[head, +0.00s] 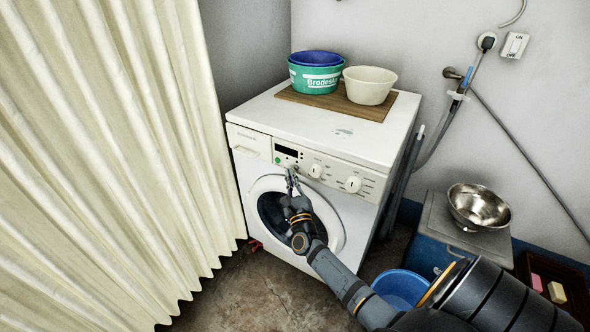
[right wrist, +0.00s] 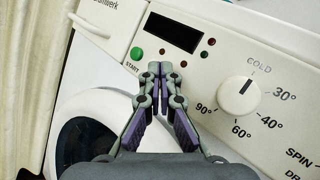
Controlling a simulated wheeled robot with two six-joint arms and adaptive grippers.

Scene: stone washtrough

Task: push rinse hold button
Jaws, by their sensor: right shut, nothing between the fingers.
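A white washing machine (head: 262,165) stands against the wall, its control panel (head: 335,171) facing me. In the right wrist view the panel has a dark display (right wrist: 172,33), a green button marked START (right wrist: 137,53) and a temperature dial (right wrist: 239,95). Small dark and red dots sit near the display. No rinse hold label is readable. My right gripper (head: 290,173) is shut and empty, its tips (right wrist: 160,70) just below the display, right of the green button. I cannot tell whether they touch the panel, and they hide the part behind them. My left gripper is not in view.
A green basin (head: 314,79) with a blue one inside and a cream basin (head: 369,86) stand on a board on the machine. A cream curtain (head: 100,150) hangs at left. A metal bowl (head: 478,207) and a blue tub (head: 400,285) are at right.

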